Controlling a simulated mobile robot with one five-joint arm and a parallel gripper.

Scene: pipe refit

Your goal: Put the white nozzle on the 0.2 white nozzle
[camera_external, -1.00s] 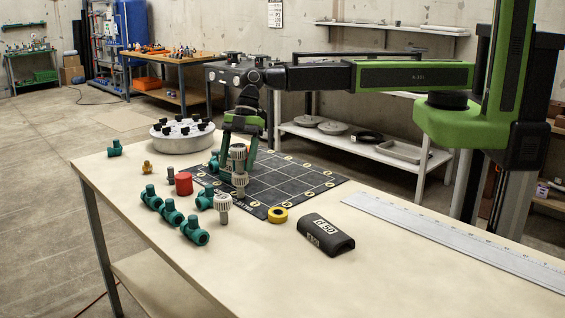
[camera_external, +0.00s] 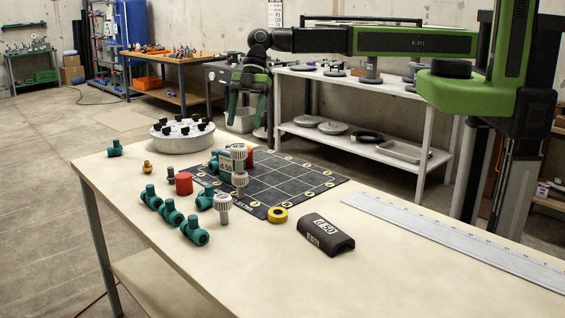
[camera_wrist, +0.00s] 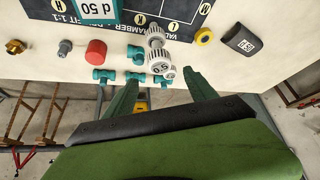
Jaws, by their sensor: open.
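A third white nozzle (camera_external: 223,202) with a grey stem stands apart, nearer the front. A marking on a nozzle in the wrist view is too small to read surely. My gripper (camera_external: 249,122) is open and empty, above and behind the stack, clear of it. Its two spread green fingers show in the wrist view (camera_wrist: 162,90).
Several teal fittings (camera_external: 171,212), a red cap (camera_external: 184,183) and a small brass part (camera_external: 147,167) lie left of the nozzles. A yellow ring (camera_external: 278,215) and a black cover (camera_external: 326,235) lie right. A round white holder (camera_external: 182,137) stands behind. The table's right side is mostly clear.

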